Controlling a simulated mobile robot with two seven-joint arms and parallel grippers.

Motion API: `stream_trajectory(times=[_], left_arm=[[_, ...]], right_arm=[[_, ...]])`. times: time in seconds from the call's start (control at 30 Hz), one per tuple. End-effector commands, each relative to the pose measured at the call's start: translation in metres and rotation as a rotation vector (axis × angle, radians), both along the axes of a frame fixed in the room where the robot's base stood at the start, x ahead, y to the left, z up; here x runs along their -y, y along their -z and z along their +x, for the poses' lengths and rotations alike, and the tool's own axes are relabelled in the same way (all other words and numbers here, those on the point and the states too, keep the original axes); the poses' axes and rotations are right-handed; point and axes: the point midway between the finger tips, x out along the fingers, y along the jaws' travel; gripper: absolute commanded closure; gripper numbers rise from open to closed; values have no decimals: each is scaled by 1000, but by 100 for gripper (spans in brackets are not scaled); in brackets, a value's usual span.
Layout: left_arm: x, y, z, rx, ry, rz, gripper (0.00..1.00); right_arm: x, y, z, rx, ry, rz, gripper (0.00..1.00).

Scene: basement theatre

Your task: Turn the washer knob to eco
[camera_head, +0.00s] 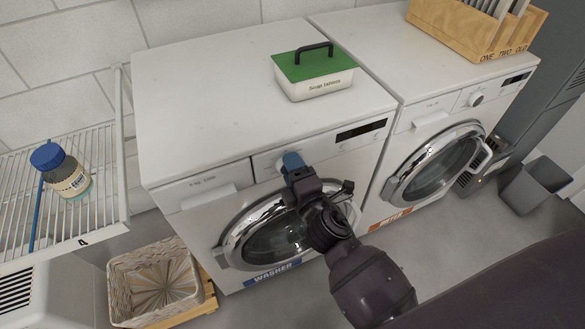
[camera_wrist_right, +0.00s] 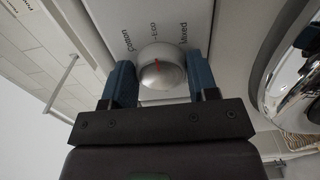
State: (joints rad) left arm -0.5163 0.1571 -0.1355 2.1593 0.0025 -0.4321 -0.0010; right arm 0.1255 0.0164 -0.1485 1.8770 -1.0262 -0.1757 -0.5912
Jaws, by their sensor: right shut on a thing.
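The washer (camera_head: 205,100) stands in the middle of the head view, with a blue WASHER label below its round door. My right gripper (camera_head: 292,162) is at its front panel and hides the knob there. In the right wrist view the silver washer knob (camera_wrist_right: 163,72) sits between the two blue fingers of my right gripper (camera_wrist_right: 160,84), which is shut on it. The knob's short red mark points up, towards the word Eco (camera_wrist_right: 154,30). Cotton is printed to its left and Mixed to its right. My left gripper is not in view.
A soap tablets box (camera_head: 316,75) with a green lid stands on the washer. A dryer (camera_head: 440,105) adjoins on the right, with a wooden rack (camera_head: 470,35) on top. A wire shelf (camera_head: 110,190) with a bottle (camera_head: 70,178) is at left, above a basket (camera_head: 125,262).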

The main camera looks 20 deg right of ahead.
Motion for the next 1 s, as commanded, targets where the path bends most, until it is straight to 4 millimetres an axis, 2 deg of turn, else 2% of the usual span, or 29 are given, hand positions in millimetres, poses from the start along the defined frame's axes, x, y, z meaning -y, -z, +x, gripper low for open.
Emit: stream_trajectory(times=[0.47,0.5,0.63,1.0], left_arm=[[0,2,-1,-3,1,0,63],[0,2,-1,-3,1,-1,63],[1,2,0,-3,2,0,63],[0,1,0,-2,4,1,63]], right_arm=[[0,0,0,-2,0,16,70],[0,0,0,-2,0,15,45],[0,0,0,-2,0,15,25],[0,1,-3,-2,0,15,23]])
